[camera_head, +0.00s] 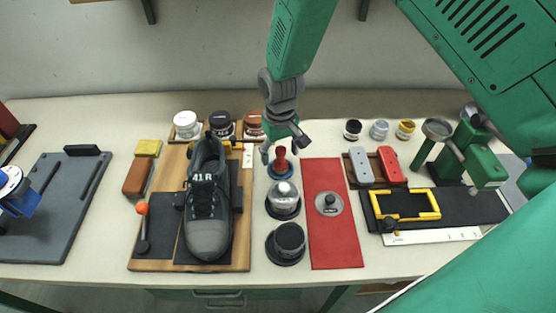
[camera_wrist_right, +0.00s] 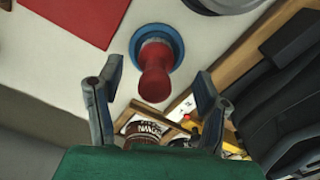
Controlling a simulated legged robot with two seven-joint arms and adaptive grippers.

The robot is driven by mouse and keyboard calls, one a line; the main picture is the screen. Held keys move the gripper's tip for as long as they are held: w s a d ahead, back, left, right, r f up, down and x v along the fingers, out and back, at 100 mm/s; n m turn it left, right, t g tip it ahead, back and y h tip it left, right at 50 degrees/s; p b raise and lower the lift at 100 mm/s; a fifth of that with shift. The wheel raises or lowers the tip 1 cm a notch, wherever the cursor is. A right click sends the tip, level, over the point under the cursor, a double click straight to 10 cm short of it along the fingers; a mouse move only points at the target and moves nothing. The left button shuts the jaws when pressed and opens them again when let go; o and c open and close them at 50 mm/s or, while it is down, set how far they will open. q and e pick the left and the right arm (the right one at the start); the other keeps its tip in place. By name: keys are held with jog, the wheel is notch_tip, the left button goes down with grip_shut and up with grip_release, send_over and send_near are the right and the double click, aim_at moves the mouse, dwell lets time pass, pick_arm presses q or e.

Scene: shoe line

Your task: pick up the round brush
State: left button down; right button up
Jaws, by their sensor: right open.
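A red-handled round piece (camera_head: 281,158), which I take to be the round brush, stands upright in a blue round holder (camera_head: 271,171) on the table, near the middle. Its bristles, if any, are hidden. My right gripper (camera_head: 284,146) comes down from above and is open, with one finger on each side of the handle top. In the right wrist view the red handle (camera_wrist_right: 155,75) shows between the open fingertips (camera_wrist_right: 158,72), apart from both. The blue holder (camera_wrist_right: 175,38) shows behind it. My left gripper is not in view.
A black shoe (camera_head: 207,205) stands on a wooden board to the left. Jars (camera_head: 254,124) stand behind, close to the gripper. A silver-domed piece (camera_head: 284,194) and a black round piece (camera_head: 289,237) stand in front. A red mat (camera_head: 335,245) lies to the right.

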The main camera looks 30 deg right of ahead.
aim_at(279, 162)
jog(key=f, duration=0.4)
jog(key=shift+w+d+f+p, duration=0.2)
jog(key=shift+w+f+p, duration=0.1)
jog(key=shift+p, duration=0.1)
jog(key=shift+d+f, duration=0.15)
jog(key=shift+d, duration=0.05)
jog(key=shift+s+d, duration=0.1)
jog(key=shift+a, duration=0.25)
jog(key=c, duration=1.3)
jog(key=shift+o, duration=0.2)
jog(key=shift+a, duration=0.3)
jog(key=shift+d+r, duration=0.1)
jog(key=shift+r, duration=0.2)
notch_tip(279, 162, up, 9)
jog(key=shift+d+r+b, duration=0.1)
jog(key=shift+b, duration=0.45)
jog(key=shift+r, duration=0.25)
